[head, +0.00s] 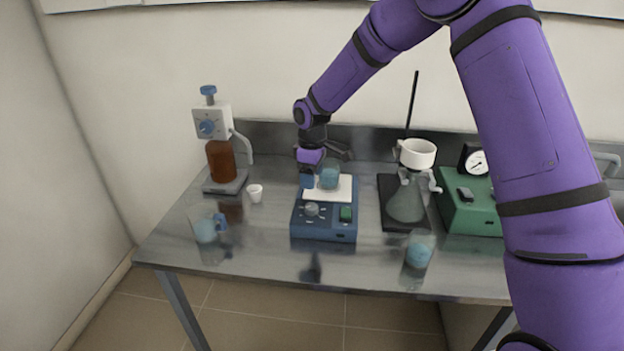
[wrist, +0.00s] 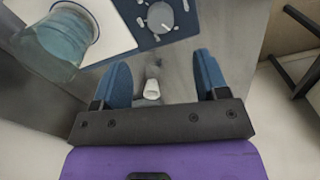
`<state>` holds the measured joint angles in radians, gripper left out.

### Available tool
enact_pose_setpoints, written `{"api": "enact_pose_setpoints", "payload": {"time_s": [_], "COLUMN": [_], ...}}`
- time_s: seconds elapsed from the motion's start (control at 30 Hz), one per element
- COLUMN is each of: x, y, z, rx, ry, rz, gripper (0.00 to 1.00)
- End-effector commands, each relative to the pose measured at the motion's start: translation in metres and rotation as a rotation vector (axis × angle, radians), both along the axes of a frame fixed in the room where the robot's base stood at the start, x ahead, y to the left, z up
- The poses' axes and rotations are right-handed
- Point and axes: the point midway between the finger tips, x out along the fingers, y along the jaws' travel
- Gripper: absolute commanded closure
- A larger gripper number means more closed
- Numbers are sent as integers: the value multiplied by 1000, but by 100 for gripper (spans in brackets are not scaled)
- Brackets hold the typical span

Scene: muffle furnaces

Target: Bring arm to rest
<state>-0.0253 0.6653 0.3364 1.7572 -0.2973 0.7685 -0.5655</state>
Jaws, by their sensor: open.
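My purple arm reaches over the bench from the right in the head view. My gripper (head: 308,180) is at the back left edge of the blue hotplate, beside a beaker of blue liquid (head: 329,176) on the white plate. In the wrist view my gripper (wrist: 162,80) is open, its two blue fingers apart with nothing held between them. The beaker (wrist: 58,40) also shows there at upper left, to one side of the fingers. The hotplate (head: 324,224) carries knobs on its front.
A bottle-top dispenser with a brown bottle (head: 221,160) and a small white cup (head: 255,193) stand left. Beakers of blue liquid stand front left (head: 206,230) and front right (head: 418,252). A filter flask (head: 406,205) and a green gauged unit (head: 470,210) stand right.

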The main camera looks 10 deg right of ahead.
Motion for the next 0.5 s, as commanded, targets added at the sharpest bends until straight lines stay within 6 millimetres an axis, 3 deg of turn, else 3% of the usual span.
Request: {"api": "enact_pose_setpoints", "payload": {"time_s": [0.27, 0.37, 0.5], "x": [-2, -8, -27], "y": [-3, -10, -26], "z": [7, 27, 70], "rx": [-3, -12, -27], "ry": [-8, -26, -64], "rz": [-10, -37, -109], "gripper": [33, 33, 33]}}
